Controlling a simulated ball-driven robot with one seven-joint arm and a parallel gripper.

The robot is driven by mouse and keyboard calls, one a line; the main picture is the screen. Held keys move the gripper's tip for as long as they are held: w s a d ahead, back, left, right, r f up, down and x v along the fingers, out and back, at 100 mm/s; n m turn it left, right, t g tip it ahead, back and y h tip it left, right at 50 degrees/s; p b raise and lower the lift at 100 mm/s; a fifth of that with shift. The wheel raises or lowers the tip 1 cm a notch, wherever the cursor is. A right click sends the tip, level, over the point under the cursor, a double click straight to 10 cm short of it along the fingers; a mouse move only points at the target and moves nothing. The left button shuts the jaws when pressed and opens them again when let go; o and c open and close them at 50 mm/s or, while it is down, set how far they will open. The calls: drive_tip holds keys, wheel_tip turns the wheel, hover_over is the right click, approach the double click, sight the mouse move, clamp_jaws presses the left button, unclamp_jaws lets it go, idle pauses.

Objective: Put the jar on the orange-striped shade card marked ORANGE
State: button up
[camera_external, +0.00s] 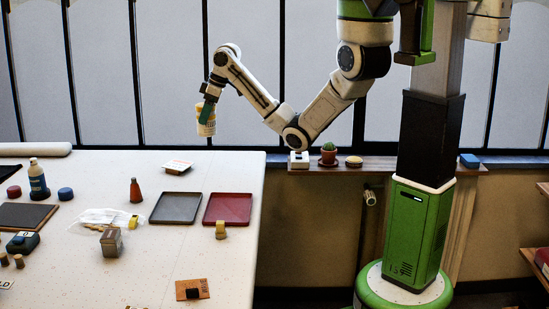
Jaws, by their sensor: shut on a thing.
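My gripper (207,114) is shut on a pale cream jar (206,129) with a yellowish band, held in the air above the table's back edge. The jar looks nearly upright. I cannot tell for sure which card is marked ORANGE.
The pale table (165,255) holds a grey tray (176,207), a red tray (228,208), a red-brown bottle (136,190), a dark bottle (38,178), a metallic box (111,242) and a small yellowish object (221,230).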

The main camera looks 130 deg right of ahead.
drive_tip(key=shift+s+d, duration=0.15)
drive_tip(key=shift+s, duration=0.45)
drive_tip(key=shift+s+d, duration=0.15)
drive_tip(key=shift+s, duration=0.45)
drive_tip(key=w+d+f+b, duration=0.4)
drive_tip(key=d+b, duration=0.3)
drive_tip(key=p, duration=0.2)
hover_over(178, 164)
drive_tip(key=shift+w+a+f, duration=0.1)
drive_tip(key=shift+f, duration=2.15)
drive_tip(key=shift+w+a+f, duration=0.1)
drive_tip(key=shift+f, duration=2.15)
drive_tip(key=o, duration=1.2)
drive_tip(key=shift+s+f, duration=0.1)
drive_tip(key=shift+f, duration=0.05)
drive_tip(key=b+v, duration=0.1)
drive_tip(key=v, duration=1.1)
